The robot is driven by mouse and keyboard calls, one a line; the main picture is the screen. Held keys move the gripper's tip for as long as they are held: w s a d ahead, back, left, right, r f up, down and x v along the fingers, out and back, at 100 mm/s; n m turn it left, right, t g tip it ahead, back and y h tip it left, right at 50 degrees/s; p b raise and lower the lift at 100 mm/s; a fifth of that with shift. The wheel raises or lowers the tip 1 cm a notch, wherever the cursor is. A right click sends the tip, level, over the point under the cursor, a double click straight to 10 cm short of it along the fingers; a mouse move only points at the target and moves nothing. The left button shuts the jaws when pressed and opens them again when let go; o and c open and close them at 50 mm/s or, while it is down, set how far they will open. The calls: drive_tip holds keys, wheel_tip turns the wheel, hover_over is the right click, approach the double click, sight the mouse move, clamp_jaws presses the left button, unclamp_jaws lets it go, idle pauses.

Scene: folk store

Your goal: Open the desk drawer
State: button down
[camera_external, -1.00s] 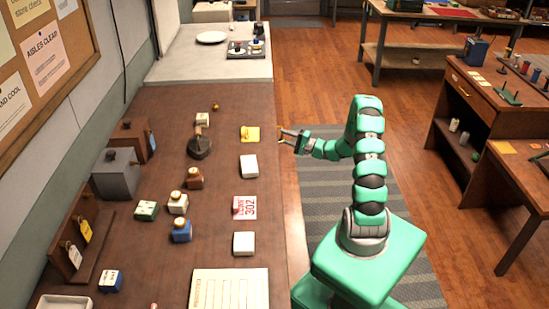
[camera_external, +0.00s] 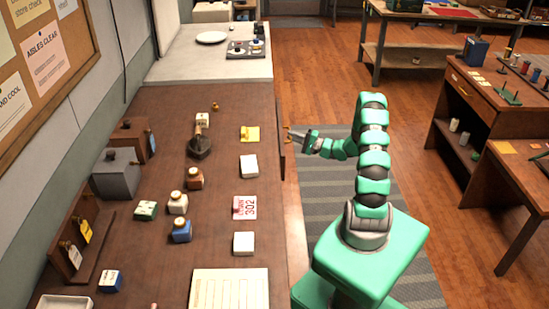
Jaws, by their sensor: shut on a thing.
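The brown wooden desk (camera_external: 135,190) fills the left half of the view. A drawer front (camera_external: 282,150) stands out a little from its right edge, so the drawer is slightly open; its inside is not visible. A small brass handle (camera_external: 287,127) shows on the drawer front. My gripper (camera_external: 290,134) is at the right side of the drawer front, shut on the handle. The fingertips are small here, and their exact contact is hard to see.
Ink bottles (camera_external: 181,230), white blocks, a stamp (camera_external: 199,145) and a yellow note (camera_external: 250,134) lie on the desk top. A striped grey mat (camera_external: 325,210) and open wooden floor lie right of the desk. Another desk (camera_external: 480,100) stands at the far right.

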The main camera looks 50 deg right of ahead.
drive_tip(key=s+d+p, duration=0.7)
drive_tip(key=s+d, duration=0.8)
drive_tip(key=s, duration=0.1)
drive_tip(key=shift+d+f, duration=0.2)
drive_tip(key=shift+d, duration=0.2)
drive_tip(key=c, duration=1.5)
unclamp_jaws()
drive_tip(key=shift+r, duration=0.1)
drive_tip(key=p+v, duration=0.1)
drive_tip(key=v, duration=1.3)
drive_tip(key=shift+w, duration=0.1)
